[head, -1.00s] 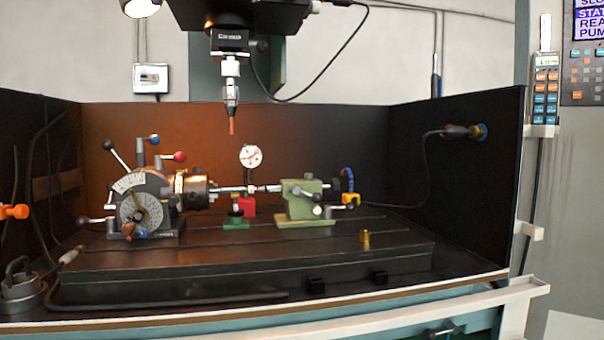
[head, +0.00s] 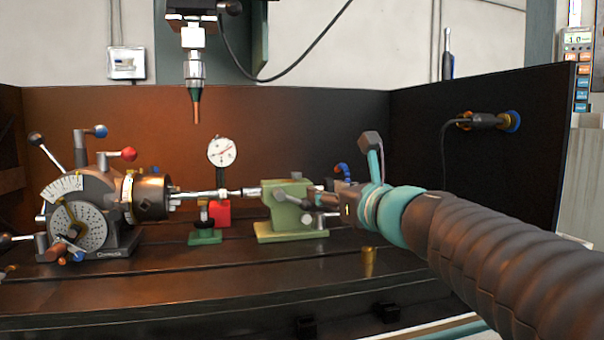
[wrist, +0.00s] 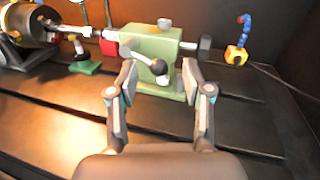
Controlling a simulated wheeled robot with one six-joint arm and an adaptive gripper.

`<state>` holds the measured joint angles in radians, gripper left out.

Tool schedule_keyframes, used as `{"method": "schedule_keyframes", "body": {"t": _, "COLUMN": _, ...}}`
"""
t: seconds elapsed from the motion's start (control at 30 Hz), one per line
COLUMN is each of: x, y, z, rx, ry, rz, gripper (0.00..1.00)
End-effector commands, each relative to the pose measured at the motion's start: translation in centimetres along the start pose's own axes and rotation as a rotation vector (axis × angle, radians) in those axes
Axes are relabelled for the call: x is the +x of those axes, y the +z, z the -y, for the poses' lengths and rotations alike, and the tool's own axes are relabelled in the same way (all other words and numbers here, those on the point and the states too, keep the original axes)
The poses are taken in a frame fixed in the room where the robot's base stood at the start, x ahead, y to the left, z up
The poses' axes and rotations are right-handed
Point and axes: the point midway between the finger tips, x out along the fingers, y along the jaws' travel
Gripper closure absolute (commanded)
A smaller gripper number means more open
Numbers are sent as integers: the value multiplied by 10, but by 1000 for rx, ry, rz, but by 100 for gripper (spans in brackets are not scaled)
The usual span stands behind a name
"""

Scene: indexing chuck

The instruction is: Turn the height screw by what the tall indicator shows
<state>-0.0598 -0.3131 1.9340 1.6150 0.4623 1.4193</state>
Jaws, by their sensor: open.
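The dial indicator (head: 222,151) stands tall on a red base (head: 219,212) behind the shaft. Its face is too small to read. The green tailstock (head: 290,208) holds the right end of the shaft; it also shows in the wrist view (wrist: 152,45). A lever with a ball end (wrist: 160,70) is on its front. My gripper (head: 322,196) is at the tailstock's front right. In the wrist view its open fingers (wrist: 157,78) straddle the lever region, with nothing visibly gripped. I cannot tell which part is the height screw. A small green-based support (head: 205,237) stands under the shaft.
The dividing head (head: 85,215) with chuck (head: 150,197) and levers is at left. A spindle tool (head: 196,105) hangs above. A brass piece (head: 369,262) stands on the slotted table (head: 250,278), below my arm. A blue hose with a yellow base (wrist: 237,55) is right of the tailstock.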

Motion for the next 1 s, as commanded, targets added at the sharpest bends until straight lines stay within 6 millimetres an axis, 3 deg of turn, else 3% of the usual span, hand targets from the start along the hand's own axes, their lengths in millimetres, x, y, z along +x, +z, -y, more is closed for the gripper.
{"method": "schedule_keyframes", "body": {"t": 0.27, "x": 20, "y": 8, "z": 5, "rx": 97, "ry": -13, "rz": 25, "gripper": 50}}
{"method": "schedule_keyframes", "body": {"t": 0.8, "x": 114, "y": 10, "z": 8, "rx": 91, "ry": -16, "rz": 23, "gripper": 50}}
{"method": "schedule_keyframes", "body": {"t": 1.0, "x": 135, "y": 11, "z": 9, "rx": 91, "ry": -16, "rz": 25, "gripper": 50}}
